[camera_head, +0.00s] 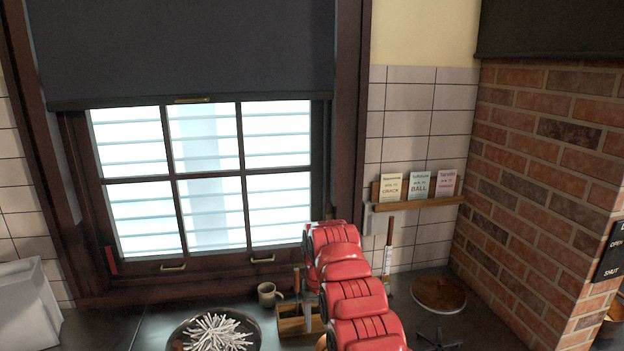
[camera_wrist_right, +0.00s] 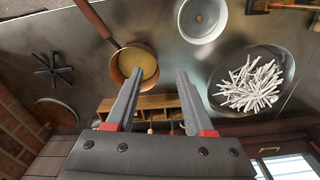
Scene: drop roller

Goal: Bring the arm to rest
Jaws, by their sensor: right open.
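My right arm, red, reaches up from the bottom of the head view over the counter. Its gripper is mostly hidden there behind the arm. In the right wrist view the right gripper (camera_wrist_right: 158,78) is open, with nothing between its two grey fingers. A copper pan (camera_wrist_right: 117,78) with yellow contents lies beyond the fingers, and a wooden box (camera_wrist_right: 158,101) also shows between them. A dark roller blind (camera_head: 190,45) covers the upper part of the window, with a small brass pull (camera_head: 191,99) at its lower edge. My left gripper is not in view.
A dark round pan (camera_head: 185,346) of white sticks and a mug (camera_head: 268,293) stand below the window. A shelf (camera_head: 415,204) with three cards hangs on the tiles. A round board (camera_head: 438,293) and a black trivet (camera_head: 437,341) lie near the brick wall (camera_head: 535,170).

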